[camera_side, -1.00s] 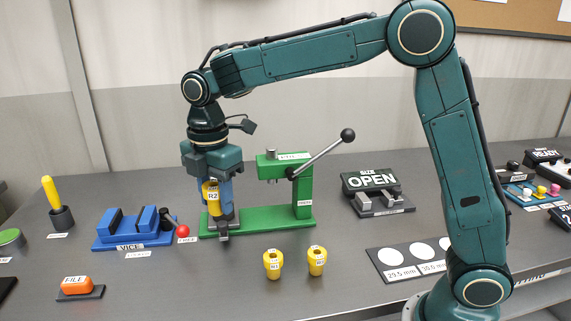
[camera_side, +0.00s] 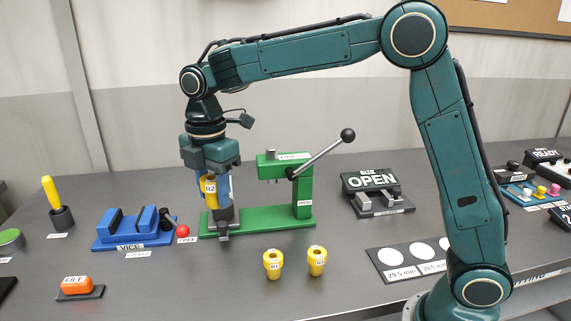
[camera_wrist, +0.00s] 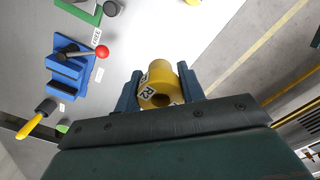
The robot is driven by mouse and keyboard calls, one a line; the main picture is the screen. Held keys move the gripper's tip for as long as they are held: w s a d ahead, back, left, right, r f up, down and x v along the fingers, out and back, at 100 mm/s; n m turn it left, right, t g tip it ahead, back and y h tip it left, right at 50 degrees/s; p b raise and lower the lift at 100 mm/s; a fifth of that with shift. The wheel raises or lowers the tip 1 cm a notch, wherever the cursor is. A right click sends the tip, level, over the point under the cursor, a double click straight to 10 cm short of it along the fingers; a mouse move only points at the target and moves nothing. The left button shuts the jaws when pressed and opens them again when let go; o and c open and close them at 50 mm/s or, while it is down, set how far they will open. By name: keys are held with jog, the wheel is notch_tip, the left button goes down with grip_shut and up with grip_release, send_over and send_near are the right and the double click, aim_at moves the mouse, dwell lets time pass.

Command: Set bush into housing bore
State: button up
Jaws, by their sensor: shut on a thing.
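My gripper (camera_side: 209,190) is shut on a yellow bush marked R2 (camera_side: 210,200), above the left end of the green press base. In the wrist view the bush R2 (camera_wrist: 162,72) sits between my two blue fingers (camera_wrist: 160,84), with its hollow end facing the camera. A grey part (camera_side: 223,229) shows below my gripper at the base; I cannot tell whether it is a fingertip or a fixture. Two similar yellow bushes, one on the left (camera_side: 273,266) and one on the right (camera_side: 316,262), stand upright on the bench. No housing bore can be made out clearly.
The green press (camera_side: 302,190) with its raised lever stands just right of my gripper. A blue vise (camera_side: 130,236) with a red-knobbed handle is to the left. The front bench is mostly clear.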

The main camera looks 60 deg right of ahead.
jog(key=w+d+f+m, duration=0.2)
jog(key=w+d, duration=0.5)
jog(key=w+d+f+m, duration=0.2)
jog(key=w+d+f, duration=0.1)
jog(key=w+d, duration=0.4)
jog(key=shift+w+d+f+m, duration=0.15)
jog(key=shift+f+m, duration=0.05)
jog(key=shift+m, duration=0.2)
jog(key=shift+f, duration=0.15)
jog(key=shift+f, duration=2.75)
jog(key=shift+f, duration=1.05)
jog(key=o, duration=1.2)
jog(key=shift+f, duration=0.1)
jog(key=shift+c, duration=0.2)
notch_tip(320, 180, up, 14)
